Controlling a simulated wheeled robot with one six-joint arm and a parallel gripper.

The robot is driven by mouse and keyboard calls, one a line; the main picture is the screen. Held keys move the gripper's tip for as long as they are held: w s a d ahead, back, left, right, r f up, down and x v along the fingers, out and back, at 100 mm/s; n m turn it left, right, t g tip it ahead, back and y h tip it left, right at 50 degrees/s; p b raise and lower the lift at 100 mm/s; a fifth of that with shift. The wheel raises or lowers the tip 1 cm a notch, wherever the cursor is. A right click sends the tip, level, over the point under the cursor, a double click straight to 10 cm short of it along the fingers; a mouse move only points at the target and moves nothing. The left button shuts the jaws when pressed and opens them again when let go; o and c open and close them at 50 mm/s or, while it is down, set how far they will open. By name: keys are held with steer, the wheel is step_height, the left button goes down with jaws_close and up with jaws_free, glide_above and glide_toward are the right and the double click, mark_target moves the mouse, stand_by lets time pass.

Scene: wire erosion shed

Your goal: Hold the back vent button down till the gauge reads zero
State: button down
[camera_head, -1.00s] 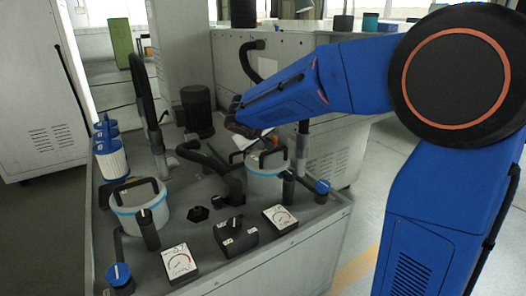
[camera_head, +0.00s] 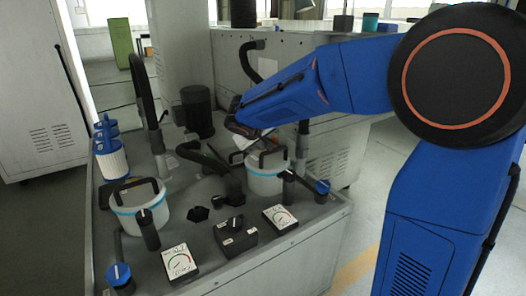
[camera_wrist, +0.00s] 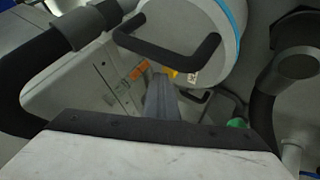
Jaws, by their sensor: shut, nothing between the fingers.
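Two white tanks with a blue band stand on the grey bench: the front one (camera_head: 128,218) at left, the back one (camera_head: 268,180) at right. My gripper (camera_head: 247,143) is over the back tank's far left side, partly hidden by my forearm. In the wrist view my shut grey fingers (camera_wrist: 160,92) are empty and point down beside the tank (camera_wrist: 185,25). A small yellow piece (camera_wrist: 171,72) shows just past the fingertips; contact cannot be told. No vent button is clearly identifiable. The front gauge (camera_head: 180,262) and the back gauge (camera_head: 279,218) have dials too small to read.
A black knob box (camera_head: 236,238) sits between the gauges. Blue knobs (camera_head: 118,273) (camera_head: 322,187) stand near the bench edge. Black hoses and bent handles crowd the tanks. Blue-capped filters (camera_head: 110,158) stand at left. A green piece (camera_wrist: 237,122) lies right of my fingers.

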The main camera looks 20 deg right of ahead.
steer(key=shift+r, duration=0.9)
steer(key=shift+r, duration=2.55)
